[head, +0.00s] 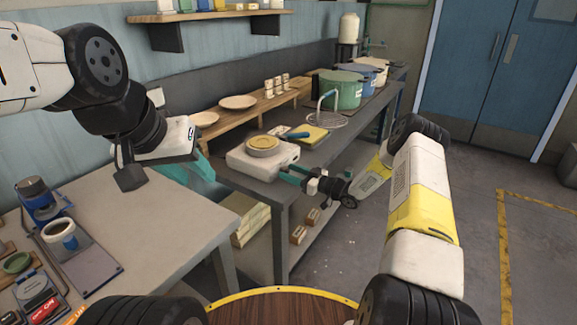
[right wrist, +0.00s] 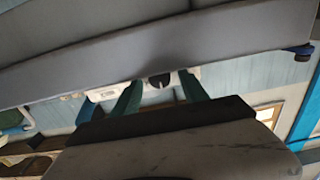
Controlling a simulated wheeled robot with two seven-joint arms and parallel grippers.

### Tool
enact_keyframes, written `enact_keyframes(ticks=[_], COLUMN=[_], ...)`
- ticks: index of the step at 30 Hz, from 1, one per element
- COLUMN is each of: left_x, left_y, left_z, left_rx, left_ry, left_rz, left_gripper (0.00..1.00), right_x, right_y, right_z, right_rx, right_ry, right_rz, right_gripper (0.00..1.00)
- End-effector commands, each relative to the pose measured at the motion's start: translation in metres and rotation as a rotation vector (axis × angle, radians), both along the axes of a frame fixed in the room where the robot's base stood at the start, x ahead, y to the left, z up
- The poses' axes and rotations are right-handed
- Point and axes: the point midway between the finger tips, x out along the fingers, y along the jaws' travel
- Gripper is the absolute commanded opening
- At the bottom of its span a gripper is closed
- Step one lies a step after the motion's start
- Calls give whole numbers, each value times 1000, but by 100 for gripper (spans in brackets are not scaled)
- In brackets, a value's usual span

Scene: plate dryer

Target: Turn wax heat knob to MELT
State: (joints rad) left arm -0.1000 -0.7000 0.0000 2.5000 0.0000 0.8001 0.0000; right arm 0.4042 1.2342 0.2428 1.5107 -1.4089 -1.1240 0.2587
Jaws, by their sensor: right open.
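The white wax heater (head: 250,160) stands on the dark bench with a round tan pan (head: 263,146) on top. Its dark round knob (right wrist: 159,81) shows in the right wrist view on the white front face, between my fingers. Its setting cannot be read, and I cannot make out the knob in the head view. My right gripper (head: 288,174) is open at the heater's front right corner. Its teal fingers (right wrist: 160,91) stand on either side of the knob in that view; whether they touch it cannot be told. My left gripper (head: 190,172) hangs above the pale table's edge, its opening unclear.
A wooden rack (head: 225,119) with plates runs along the wall. Green and blue pots (head: 341,90) stand further back. The pale table (head: 150,215) at left has clear room.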

Motion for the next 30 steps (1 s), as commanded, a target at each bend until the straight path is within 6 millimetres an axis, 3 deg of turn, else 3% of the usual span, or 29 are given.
enact_keyframes(ticks=[1,6,9,20,30], left_x=[0,0,0,0,0], left_y=[0,0,0,0,0], left_z=[0,0,0,0,0], left_rx=[0,0,0,0,0], left_ry=[0,0,0,0,0], left_rz=[0,0,0,0,0], left_gripper=[36,36,36,36,36], right_x=[0,0,0,0,1], right_y=[0,0,0,-1,-1], right_z=[0,0,0,0,-1], right_rx=[0,0,0,34,170], right_ry=[0,0,0,47,236], right_rz=[0,0,0,0,-1], right_gripper=[48,14,0,0,0])
